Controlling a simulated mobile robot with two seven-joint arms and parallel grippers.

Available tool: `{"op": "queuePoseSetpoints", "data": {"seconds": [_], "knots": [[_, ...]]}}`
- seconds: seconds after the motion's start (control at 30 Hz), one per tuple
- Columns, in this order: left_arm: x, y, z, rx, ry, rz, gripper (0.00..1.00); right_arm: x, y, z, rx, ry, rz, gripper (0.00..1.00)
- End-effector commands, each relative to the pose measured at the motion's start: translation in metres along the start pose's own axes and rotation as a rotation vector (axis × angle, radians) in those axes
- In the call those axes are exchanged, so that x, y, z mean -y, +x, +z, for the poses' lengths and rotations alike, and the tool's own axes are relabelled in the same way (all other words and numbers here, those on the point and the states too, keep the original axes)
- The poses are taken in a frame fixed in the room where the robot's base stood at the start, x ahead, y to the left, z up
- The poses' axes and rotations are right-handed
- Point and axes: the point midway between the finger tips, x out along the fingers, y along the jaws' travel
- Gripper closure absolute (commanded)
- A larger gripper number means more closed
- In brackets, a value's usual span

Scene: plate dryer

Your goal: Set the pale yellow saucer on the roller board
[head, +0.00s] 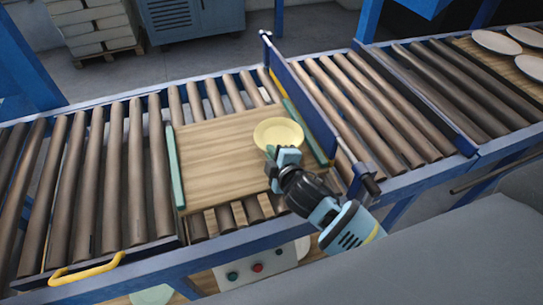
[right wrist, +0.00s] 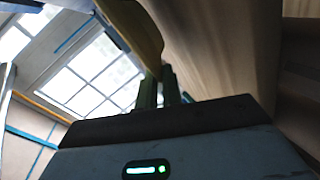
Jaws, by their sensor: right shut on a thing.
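The pale yellow saucer (head: 278,133) is over the right part of the roller board, near its back right corner. My right gripper (head: 271,153) is shut on the saucer's near rim. The right wrist view shows the gripper's fingers (right wrist: 161,87) at the saucer's edge (right wrist: 140,28). The roller board (head: 215,168) is a flat wooden board with green strips on its left and right sides, lying on the rollers. The saucer looks roughly level and close to the board; I cannot tell whether it touches. My left gripper is not in view.
A blue barrier (head: 304,100) crosses the conveyor just right of the board. White plates (head: 497,42) lie on another board at the far right. A yellow handle (head: 86,269) is at the front left. A control panel (head: 257,268) is below the front rail. Most of the roller board is bare.

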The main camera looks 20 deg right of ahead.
Motion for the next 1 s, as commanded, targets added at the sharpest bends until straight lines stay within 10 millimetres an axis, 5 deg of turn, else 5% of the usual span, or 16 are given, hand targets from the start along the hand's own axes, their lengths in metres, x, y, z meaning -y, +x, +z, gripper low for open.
{"op": "queuePoseSetpoints", "data": {"seconds": [0.5,0.53,0.7,1.0], "knots": [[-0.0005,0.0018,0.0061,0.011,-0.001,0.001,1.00,0.0151,0.0053,0.0051,-0.001,-0.001,0.000,1.00],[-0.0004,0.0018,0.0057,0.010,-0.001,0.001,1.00,0.0155,0.0052,0.0053,-0.001,0.000,-0.001,0.90],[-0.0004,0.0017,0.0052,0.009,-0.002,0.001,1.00,0.0150,0.0051,0.0052,-0.001,0.000,-0.001,0.71],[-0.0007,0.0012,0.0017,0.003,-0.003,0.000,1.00,0.0106,0.0036,0.0037,-0.001,-0.001,0.000,0.71]]}}
